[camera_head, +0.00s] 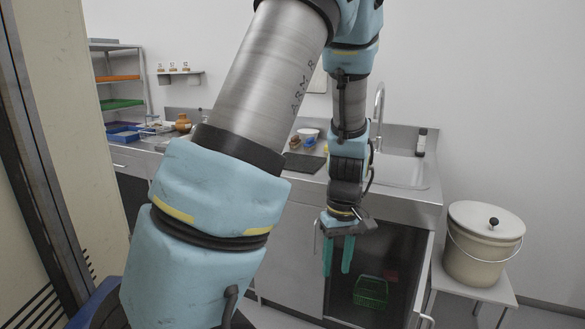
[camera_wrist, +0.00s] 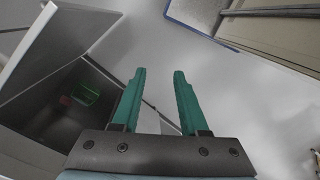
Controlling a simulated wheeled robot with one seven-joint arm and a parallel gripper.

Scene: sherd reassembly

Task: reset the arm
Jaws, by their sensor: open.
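My gripper (camera_head: 338,256) hangs from my arm in front of the steel counter, pointing down, in the head view. Its two green fingers are apart with nothing between them. In the wrist view my gripper (camera_wrist: 158,82) is also open and empty, with pale grey floor beyond the fingertips. My arm crosses the middle of the head view and hides part of the counter behind it.
The steel counter (camera_head: 408,172) has a sink and tap at right. Below, an open cabinet holds a green basket (camera_head: 370,292), which also shows in the wrist view (camera_wrist: 86,94). A lidded bucket (camera_head: 482,245) stands on a stool at right. A shelf rack (camera_head: 118,78) stands at back left.

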